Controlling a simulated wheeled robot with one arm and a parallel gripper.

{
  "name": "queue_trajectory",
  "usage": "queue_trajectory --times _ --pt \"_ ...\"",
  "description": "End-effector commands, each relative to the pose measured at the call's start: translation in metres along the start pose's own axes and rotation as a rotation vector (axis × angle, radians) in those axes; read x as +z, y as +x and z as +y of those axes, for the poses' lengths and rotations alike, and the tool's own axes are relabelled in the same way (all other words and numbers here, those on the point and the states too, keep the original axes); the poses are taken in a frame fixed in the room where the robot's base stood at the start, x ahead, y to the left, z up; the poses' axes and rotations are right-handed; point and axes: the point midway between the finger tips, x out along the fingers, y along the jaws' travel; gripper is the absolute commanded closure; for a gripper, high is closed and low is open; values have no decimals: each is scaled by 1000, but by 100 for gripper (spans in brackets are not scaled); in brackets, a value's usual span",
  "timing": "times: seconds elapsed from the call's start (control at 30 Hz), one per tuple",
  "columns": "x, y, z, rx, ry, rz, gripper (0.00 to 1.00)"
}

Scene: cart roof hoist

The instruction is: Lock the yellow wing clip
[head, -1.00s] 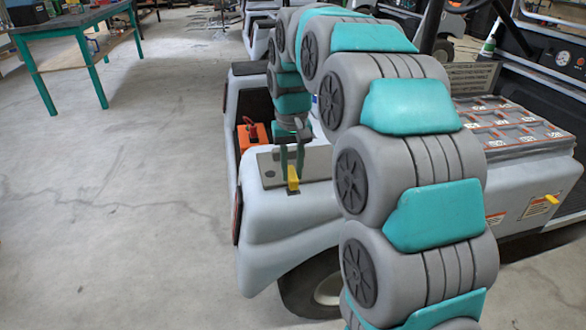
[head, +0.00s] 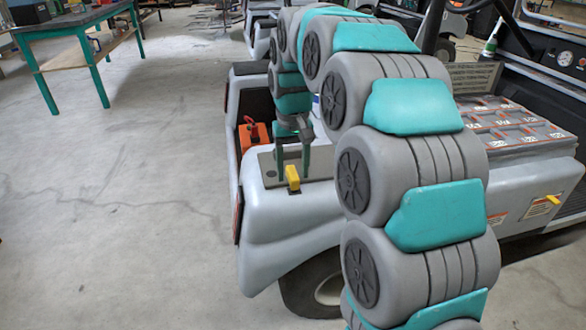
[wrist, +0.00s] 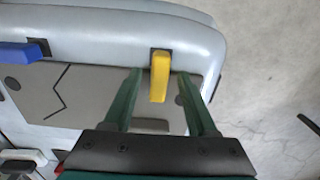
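The yellow wing clip (head: 292,178) sits at the near edge of a grey plate on the cart's pale rounded body. In the wrist view the yellow clip (wrist: 159,76) extends from a dark square mount on the rim inward over the plate. My gripper (head: 293,176) points down at it, with two green fingers spread. In the wrist view my gripper (wrist: 159,74) is open, one finger on each side of the clip, with gaps visible on both sides. I cannot tell the fingertips' exact height relative to the clip.
A blue clip (wrist: 20,53) sits on the same rim, left in the wrist view. An orange box (head: 254,134) stands in a recess behind the plate. A battery pack (head: 512,125) lies right of my arm. The floor at left is clear up to a green-legged workbench (head: 75,25).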

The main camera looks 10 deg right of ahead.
Motion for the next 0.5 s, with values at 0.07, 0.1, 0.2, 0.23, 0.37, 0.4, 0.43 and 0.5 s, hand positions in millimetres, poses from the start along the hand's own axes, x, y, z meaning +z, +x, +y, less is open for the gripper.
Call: queue_trajectory --times 0.07,0.1,0.2,0.23,0.37,0.4,0.43,0.5 --pt "0 0 0 0 0 0 43" --pt "0 0 0 0 0 0 43" --pt "0 -1 0 0 0 0 43" --pt "0 -2 0 0 1 1 43" --pt "-2 -13 0 0 1 5 43" --pt "-2 -19 0 0 1 6 43" --pt "-2 -24 0 0 1 6 43" --pt "-2 -34 0 0 1 5 43"
